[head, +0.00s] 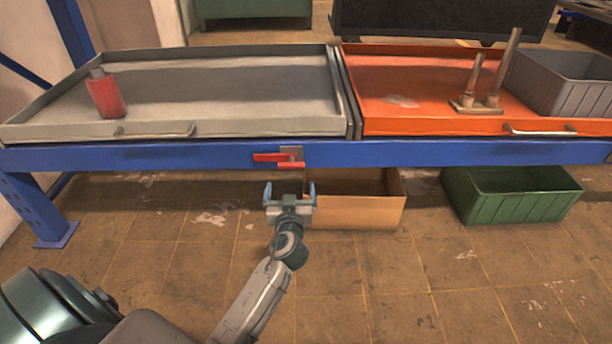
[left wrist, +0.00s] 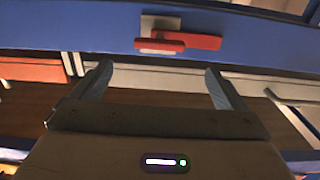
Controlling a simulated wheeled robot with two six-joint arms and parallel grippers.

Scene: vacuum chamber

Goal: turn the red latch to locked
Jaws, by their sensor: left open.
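In the left wrist view the latch (left wrist: 178,42) lies just beyond the fingertips, near the top middle. My left gripper (head: 290,188) is open and empty, just below the latch in the head view and apart from it. Its two fingers also show in the left wrist view (left wrist: 157,75), spread wide. My right gripper is not in view.
The blue beam (head: 430,152) runs across the front under the grey tray (head: 240,128) and orange tray (head: 430,122). A red bottle (head: 106,95) stands on the grey tray. A cardboard box (head: 350,212) and a green crate (head: 512,205) sit on the floor below.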

